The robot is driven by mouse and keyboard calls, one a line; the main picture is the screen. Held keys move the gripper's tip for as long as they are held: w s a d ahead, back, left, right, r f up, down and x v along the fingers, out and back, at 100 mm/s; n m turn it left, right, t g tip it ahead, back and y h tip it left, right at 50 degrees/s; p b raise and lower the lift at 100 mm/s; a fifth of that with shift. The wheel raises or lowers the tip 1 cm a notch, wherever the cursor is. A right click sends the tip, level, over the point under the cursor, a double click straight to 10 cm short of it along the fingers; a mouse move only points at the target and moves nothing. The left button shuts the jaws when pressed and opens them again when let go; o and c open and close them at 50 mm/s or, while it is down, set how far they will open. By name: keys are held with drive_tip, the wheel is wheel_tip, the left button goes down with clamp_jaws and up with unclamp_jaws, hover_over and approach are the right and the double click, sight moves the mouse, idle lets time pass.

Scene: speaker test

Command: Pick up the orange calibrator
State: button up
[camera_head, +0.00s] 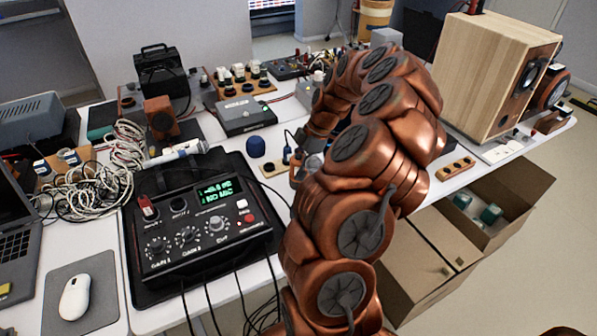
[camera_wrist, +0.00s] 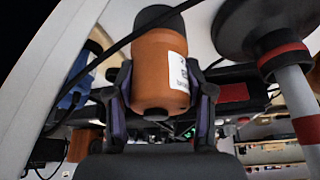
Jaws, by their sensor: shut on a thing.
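The orange calibrator (camera_wrist: 153,72) is a short cylinder with a dark cap and a white printed label, seen close up in the wrist view. My gripper (camera_wrist: 160,88) is shut on it, one dark finger with a purple inner pad pressing on each side of its body. Its label and most of its body show between the fingers.
A black tester (camera_head: 205,230) with a green display, a microphone (camera_head: 178,153) and tangled white cables (camera_head: 95,180) crowd the left of the table. A wooden speaker (camera_head: 490,75) stands right, above an open cardboard box (camera_head: 515,185).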

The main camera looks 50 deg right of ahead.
drive_tip(key=c, duration=0.4)
drive_tip(key=shift+o, duration=0.2)
drive_tip(key=shift+r, duration=0.15)
